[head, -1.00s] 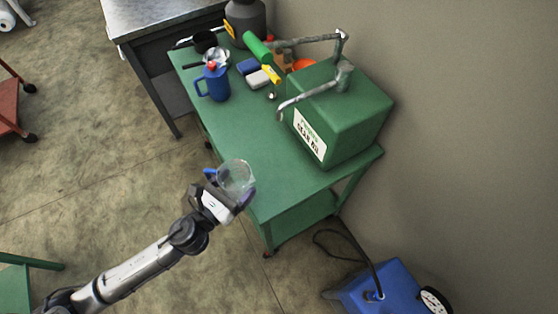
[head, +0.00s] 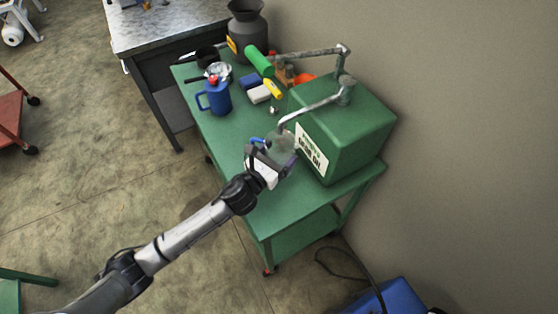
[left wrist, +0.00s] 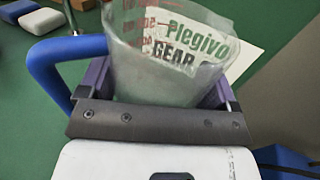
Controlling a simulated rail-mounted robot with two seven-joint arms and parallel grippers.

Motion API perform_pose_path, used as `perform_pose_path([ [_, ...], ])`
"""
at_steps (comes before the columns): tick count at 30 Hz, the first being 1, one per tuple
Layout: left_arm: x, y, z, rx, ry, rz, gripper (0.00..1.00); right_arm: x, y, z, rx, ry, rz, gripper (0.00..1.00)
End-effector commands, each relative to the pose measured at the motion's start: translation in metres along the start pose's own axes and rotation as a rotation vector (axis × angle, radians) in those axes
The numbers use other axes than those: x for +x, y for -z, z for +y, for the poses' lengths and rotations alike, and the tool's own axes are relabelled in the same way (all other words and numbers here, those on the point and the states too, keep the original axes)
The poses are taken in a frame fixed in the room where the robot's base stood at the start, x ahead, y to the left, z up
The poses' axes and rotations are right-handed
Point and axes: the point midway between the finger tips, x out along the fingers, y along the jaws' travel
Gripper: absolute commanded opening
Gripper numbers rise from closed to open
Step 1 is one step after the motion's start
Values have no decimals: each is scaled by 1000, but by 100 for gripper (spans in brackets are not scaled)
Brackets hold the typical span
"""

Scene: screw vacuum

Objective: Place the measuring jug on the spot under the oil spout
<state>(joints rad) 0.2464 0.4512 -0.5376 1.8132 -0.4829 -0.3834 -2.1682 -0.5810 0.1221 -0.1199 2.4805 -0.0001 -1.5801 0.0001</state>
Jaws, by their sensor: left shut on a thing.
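My left gripper (head: 277,163) is shut around the clear measuring jug (head: 281,143), over the front part of the green cart near the gear oil box. In the left wrist view the jug (left wrist: 165,45) looks upright between the fingers, with red markings and a blue handle (left wrist: 60,65) on the left. The metal oil spout (head: 308,108) curves down from the green gear oil box (head: 350,125), its tip just above the jug in the head view. I cannot tell whether the jug touches the cart top. My right gripper is not in view.
A grey bench (head: 150,30) stands behind. A blue machine (head: 385,299) is on the floor.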

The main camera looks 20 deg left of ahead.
Motion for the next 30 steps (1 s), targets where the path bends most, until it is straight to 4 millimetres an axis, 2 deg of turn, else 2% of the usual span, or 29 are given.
perform_pose_path([
  [5,2,7,0,0,0,1,55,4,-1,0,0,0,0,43],
  [12,2,35,-1,-2,0,1,55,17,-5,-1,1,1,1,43],
  [26,2,40,0,0,1,0,55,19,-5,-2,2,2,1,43],
  [27,2,40,0,0,1,0,85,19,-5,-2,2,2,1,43],
  [30,2,39,0,0,1,0,95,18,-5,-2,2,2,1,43],
])
